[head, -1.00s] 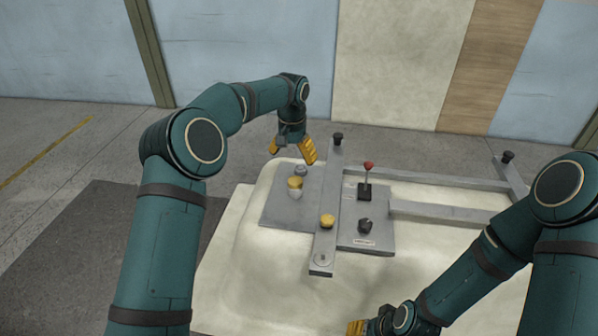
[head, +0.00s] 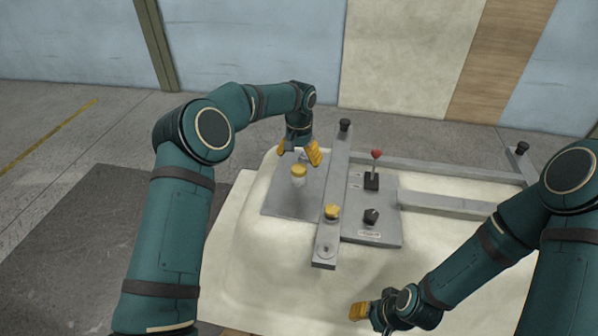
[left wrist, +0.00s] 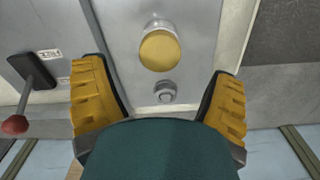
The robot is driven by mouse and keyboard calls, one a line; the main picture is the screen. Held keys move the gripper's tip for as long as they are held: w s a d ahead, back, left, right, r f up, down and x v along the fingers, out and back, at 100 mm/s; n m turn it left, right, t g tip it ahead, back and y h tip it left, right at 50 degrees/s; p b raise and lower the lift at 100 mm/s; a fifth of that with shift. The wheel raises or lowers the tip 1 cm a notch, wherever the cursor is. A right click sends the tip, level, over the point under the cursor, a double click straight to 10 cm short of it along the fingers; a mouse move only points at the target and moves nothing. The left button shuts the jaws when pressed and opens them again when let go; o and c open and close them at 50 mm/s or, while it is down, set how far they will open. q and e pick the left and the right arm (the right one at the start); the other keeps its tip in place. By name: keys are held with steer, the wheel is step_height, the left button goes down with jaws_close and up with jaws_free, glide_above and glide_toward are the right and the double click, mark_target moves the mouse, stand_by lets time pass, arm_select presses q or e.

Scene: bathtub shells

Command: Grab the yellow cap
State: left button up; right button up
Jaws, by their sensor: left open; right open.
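The yellow cap (head: 299,170) sits on top of a small pale jar (head: 298,182) on the grey plate. In the left wrist view the round cap (left wrist: 160,51) lies ahead of the fingers, near the middle. My left gripper (head: 300,155) is open, just behind and above the cap in the head view. Its yellow fingers (left wrist: 158,78) are spread wide with nothing between them. My right gripper (head: 358,311) is low over the front of the pale shell, far from the cap.
A yellow knob (head: 332,212) sits on a grey bar (head: 326,246) right of the jar. A red-tipped lever (head: 376,156) and a black knob (head: 371,216) stand further right. A small grey fitting (left wrist: 165,91) lies near the jar.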

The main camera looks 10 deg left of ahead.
mark_target(299, 168)
arm_select(q)
step_height(299, 168, down, 5)
steer(key=shift+b, duration=0.6)
steer(key=shift+s+r, duration=0.1)
steer(key=c, duration=1.3)
